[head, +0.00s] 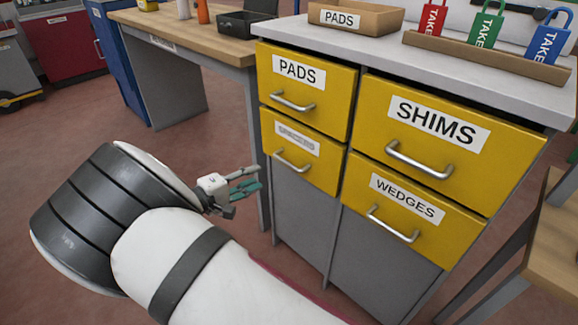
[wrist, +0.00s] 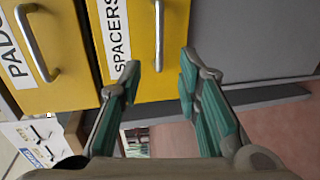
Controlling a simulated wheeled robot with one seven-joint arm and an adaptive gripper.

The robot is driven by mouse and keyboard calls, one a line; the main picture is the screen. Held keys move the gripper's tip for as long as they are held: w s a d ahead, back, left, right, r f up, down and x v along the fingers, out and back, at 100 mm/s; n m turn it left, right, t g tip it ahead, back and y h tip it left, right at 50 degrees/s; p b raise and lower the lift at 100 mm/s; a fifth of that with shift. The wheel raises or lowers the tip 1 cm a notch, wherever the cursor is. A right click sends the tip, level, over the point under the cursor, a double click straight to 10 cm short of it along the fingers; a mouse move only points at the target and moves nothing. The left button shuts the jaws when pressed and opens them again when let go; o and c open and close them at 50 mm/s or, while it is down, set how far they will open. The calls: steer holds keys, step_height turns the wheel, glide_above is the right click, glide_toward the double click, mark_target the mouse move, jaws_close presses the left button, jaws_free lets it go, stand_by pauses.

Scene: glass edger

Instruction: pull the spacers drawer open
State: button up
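The spacers drawer (head: 322,174) is the lower left yellow drawer of the cabinet, shut, with a faint, washed-out label. Its silver bar handle (head: 292,165) sits below the label. In the wrist view the spacers drawer (wrist: 174,78) appears turned on its side with a clear SPACERS label, and its handle (wrist: 158,30) lies just beyond my fingertips. My gripper (head: 258,180) is to the left of the drawer front, apart from the handle. In the wrist view my gripper (wrist: 158,72) has its teal-padded fingers spread with nothing between them.
The pads drawer (head: 330,92) is directly above; the shims drawer (head: 500,152) and wedges drawer (head: 440,228) are to the right, all shut. A wooden bench (head: 185,33) stands at the left behind my gripper. Open floor (head: 60,130) lies to the left.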

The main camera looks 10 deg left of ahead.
mark_target(285, 164)
steer(key=b+x, duration=0.2)
steer(key=x, duration=1.1)
steer(key=shift+w+d+b, duration=0.1)
steer(key=shift+b, duration=0.3)
jaws_close()
